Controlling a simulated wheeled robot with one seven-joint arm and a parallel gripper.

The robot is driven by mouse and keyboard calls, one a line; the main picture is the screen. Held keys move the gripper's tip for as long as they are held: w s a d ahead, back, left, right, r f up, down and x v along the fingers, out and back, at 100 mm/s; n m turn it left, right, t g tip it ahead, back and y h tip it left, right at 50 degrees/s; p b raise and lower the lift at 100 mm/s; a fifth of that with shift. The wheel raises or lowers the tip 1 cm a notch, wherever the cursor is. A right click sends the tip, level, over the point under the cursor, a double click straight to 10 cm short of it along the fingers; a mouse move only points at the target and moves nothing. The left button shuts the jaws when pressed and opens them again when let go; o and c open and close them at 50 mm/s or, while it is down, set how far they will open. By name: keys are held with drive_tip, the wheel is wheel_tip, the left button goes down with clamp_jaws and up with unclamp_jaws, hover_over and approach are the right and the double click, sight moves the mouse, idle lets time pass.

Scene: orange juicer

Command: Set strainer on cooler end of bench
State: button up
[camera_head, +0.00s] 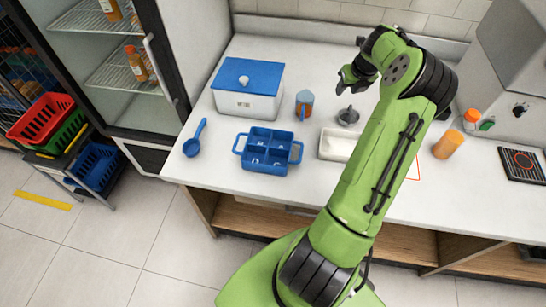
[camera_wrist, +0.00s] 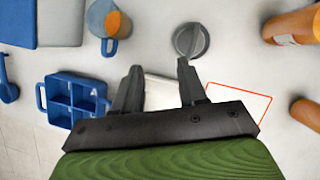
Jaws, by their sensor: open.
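A blue long-handled tool with a round bowl (camera_head: 192,146), strainer-like, lies on the left end of the white bench (camera_head: 215,175), beside the glass-door fridge. Its bowl also shows at the left edge of the wrist view (camera_wrist: 8,92). Whether the bowl has mesh is too small to tell. A small grey round item with a tab (camera_head: 348,117) stands near the bench's middle, and also shows in the wrist view (camera_wrist: 191,41). My gripper (camera_head: 347,80) is open and empty above the bench. In the wrist view, its fingers (camera_wrist: 159,67) hang over the area around the white tray.
A blue-lidded white box (camera_head: 247,92), blue-orange jug (camera_head: 304,104), blue divided caddy (camera_head: 268,150) and white tray (camera_head: 335,146) occupy the bench. Orange bottles (camera_head: 449,144) stand right of my arm. The fridge (camera_head: 118,60) adjoins the left end. Some bare bench surrounds the blue tool.

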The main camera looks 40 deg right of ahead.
drive_tip(key=w+a+r+n, duration=0.3)
drive_tip(key=a+r+n, duration=0.1)
drive_tip(key=a+n, duration=0.25)
drive_tip(key=w+a+r+n, duration=0.2)
drive_tip(key=a+r+n, duration=0.3)
drive_tip(key=a, duration=0.3)
drive_tip(key=s+a+r+n+h, duration=0.1)
drive_tip(key=s+a+r+n, duration=0.15)
drive_tip(key=a+n, duration=0.35)
drive_tip(key=s+a+r+n, duration=0.1)
drive_tip(key=a+r+n, duration=0.3)
drive_tip(key=a, duration=0.5)
drive_tip(key=s+a+n+t+y, duration=0.1)
drive_tip(key=s+a+n+y, duration=0.1)
drive_tip(key=s+a+n, duration=1.3)
drive_tip(key=s+n, duration=0.3)
drive_tip(key=n, duration=0.2)
drive_tip(key=shift+a+f+y, duration=0.25)
drive_tip(key=shift+y, duration=0.15)
